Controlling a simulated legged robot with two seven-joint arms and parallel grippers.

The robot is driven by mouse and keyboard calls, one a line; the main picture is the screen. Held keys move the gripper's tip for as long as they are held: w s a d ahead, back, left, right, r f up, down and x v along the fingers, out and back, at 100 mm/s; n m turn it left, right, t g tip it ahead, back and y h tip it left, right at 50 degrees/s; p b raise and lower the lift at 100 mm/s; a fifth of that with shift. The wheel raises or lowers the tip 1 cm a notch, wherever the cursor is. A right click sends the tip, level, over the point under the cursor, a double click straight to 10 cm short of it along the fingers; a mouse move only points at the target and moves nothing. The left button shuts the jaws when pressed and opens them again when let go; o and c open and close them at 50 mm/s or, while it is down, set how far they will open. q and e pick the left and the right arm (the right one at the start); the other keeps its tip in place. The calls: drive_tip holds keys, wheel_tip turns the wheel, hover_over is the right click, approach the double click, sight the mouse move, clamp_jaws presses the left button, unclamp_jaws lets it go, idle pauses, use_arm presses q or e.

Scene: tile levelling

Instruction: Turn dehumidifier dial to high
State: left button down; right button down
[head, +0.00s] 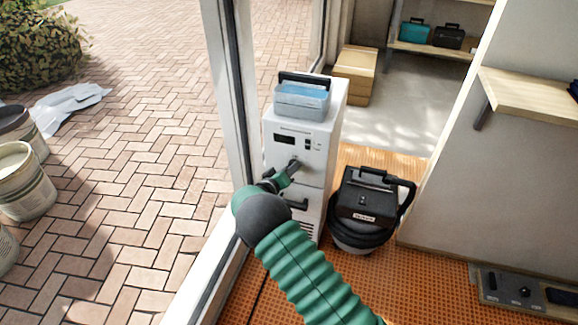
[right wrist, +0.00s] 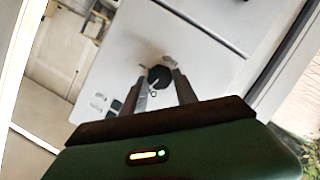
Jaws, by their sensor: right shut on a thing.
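The white dehumidifier (head: 312,148) stands upright by the glass door frame, with a small dark display and buttons on its front. Its round black dial (right wrist: 159,77) shows in the right wrist view with a light pointer mark. My right gripper (head: 294,165) reaches the front panel in the head view. In the right wrist view my right gripper (right wrist: 160,80) has a finger on each side of the dial and is shut on it. The dial is mostly hidden by the gripper in the head view. I cannot read the dial's setting. My left gripper is not in view.
A blue container (head: 302,98) sits on top of the dehumidifier. A black vacuum (head: 366,207) stands close on its right. A cardboard box (head: 356,74) is behind. A door frame (head: 232,95) runs close on the left. Paint buckets (head: 22,185) stand outside on the brick paving.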

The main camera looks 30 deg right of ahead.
drive_tip(key=m+t+b, duration=0.3)
drive_tip(key=m+b, duration=0.2)
drive_tip(key=m, duration=0.4)
drive_tip(key=f+m+t+b, duration=0.1)
drive_tip(key=m+t+b, duration=0.2)
drive_tip(key=m, duration=0.6)
drive_tip(key=s+f+m+t+y+b, duration=0.1)
drive_tip(key=m+t+b, duration=0.2)
drive_tip(key=m+b, duration=0.4)
drive_tip(key=shift+d+m, duration=0.2)
drive_tip(key=shift+m, duration=0.6)
drive_tip(key=shift+d+m, duration=0.15)
drive_tip(key=shift+m, duration=0.65)
drive_tip(key=shift+r+m, duration=0.15)
drive_tip(key=shift+m, duration=0.15)
